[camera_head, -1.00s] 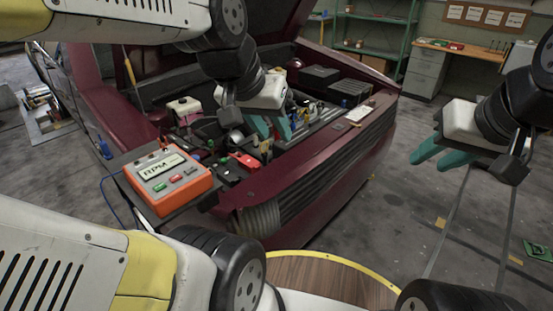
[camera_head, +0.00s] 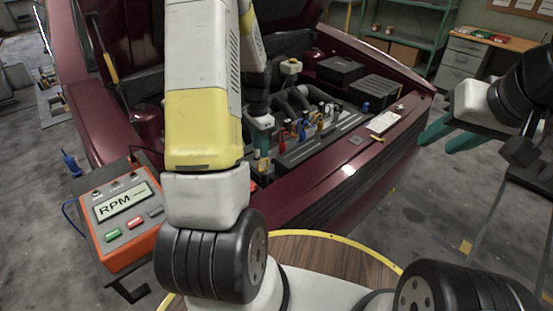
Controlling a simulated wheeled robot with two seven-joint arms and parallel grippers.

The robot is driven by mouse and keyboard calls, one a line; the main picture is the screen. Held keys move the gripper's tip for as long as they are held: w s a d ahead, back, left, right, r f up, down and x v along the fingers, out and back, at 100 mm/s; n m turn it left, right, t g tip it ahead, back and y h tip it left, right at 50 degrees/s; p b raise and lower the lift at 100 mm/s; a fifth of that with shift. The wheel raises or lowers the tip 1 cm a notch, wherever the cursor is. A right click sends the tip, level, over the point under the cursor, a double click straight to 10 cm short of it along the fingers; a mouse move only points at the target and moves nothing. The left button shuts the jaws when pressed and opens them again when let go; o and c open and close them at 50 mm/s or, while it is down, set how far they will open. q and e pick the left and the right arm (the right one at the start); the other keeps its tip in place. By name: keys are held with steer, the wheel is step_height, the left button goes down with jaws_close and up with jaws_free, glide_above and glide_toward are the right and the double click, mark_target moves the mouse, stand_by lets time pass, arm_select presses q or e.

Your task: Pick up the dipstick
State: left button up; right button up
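The open engine bay of the dark red car (camera_head: 345,190) holds several small coloured parts, among them red (camera_head: 282,138) and blue (camera_head: 303,130) ones. I cannot tell for sure which part is the dipstick. My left arm crosses the view and hides the left of the bay. My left gripper (camera_head: 262,145) points down into the bay, left of the coloured parts. Its teal fingers are small and partly hidden, so their opening is unclear. A yellowish spot shows at their tips. My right gripper (camera_head: 450,134) is open and empty, off the car's right front corner.
An orange RPM meter (camera_head: 125,222) sits on a dark stand at the car's left front. The raised hood is above the bay. A round wooden surface with a yellow rim (camera_head: 330,256) is in front. A workbench and green shelves stand behind at right.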

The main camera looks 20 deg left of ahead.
mark_target(258, 165)
arm_select(q)
steer(key=f, duration=0.6)
steer(key=a+f, duration=0.1)
steer(key=f, duration=0.2)
steer(key=shift+w, duration=0.1)
steer(key=shift+c, duration=0.4)
jaws_close()
stand_by(0.9)
